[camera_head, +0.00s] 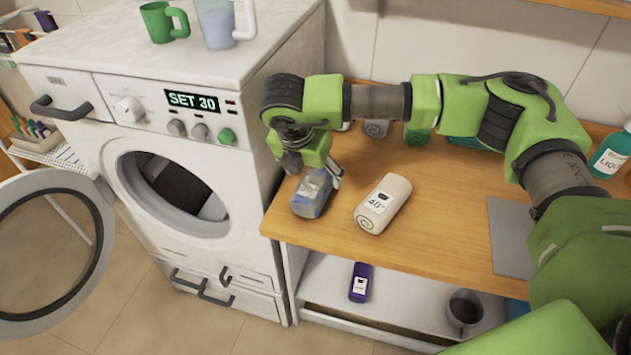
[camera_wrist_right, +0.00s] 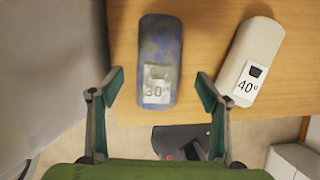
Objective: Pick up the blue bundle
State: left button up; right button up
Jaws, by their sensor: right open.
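The blue bundle (camera_head: 313,194) is a mottled blue-grey rounded block lying on the wooden counter, next to the washing machine. In the right wrist view the blue bundle (camera_wrist_right: 160,62) carries a pale "30°" label. My right gripper (camera_head: 318,180) is just above it, and partly covers it in the head view. In the right wrist view my right gripper (camera_wrist_right: 160,88) is open, with one finger to each side of the bundle's labelled end. I cannot tell whether the fingers touch it. My left gripper is not in view.
A cream bundle (camera_head: 383,203) labelled "40°" lies close to the right of the blue one. The washing machine (camera_head: 150,65), its round door open, stands close on the left. A purple item (camera_head: 360,282) and a dark mug (camera_head: 464,308) are on the lower shelf.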

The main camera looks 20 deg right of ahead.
aim_at(313, 181)
jog(key=shift+w+d+f, duration=0.1)
jog(key=shift+w+f, duration=0.05)
jog(key=shift+f, duration=0.5)
jog(key=p+x, duration=0.2)
jog(key=x, duration=0.2)
jog(key=shift+f+p, duration=0.15)
jog(key=shift+p, duration=0.25)
jog(key=shift+w+f, duration=0.15)
jog(key=shift+f, duration=0.15)
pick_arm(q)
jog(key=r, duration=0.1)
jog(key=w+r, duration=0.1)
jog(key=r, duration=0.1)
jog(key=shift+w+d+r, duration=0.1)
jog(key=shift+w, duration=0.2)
pick_arm(e)
jog(key=shift+f, duration=0.15)
jog(key=c, duration=1.3)
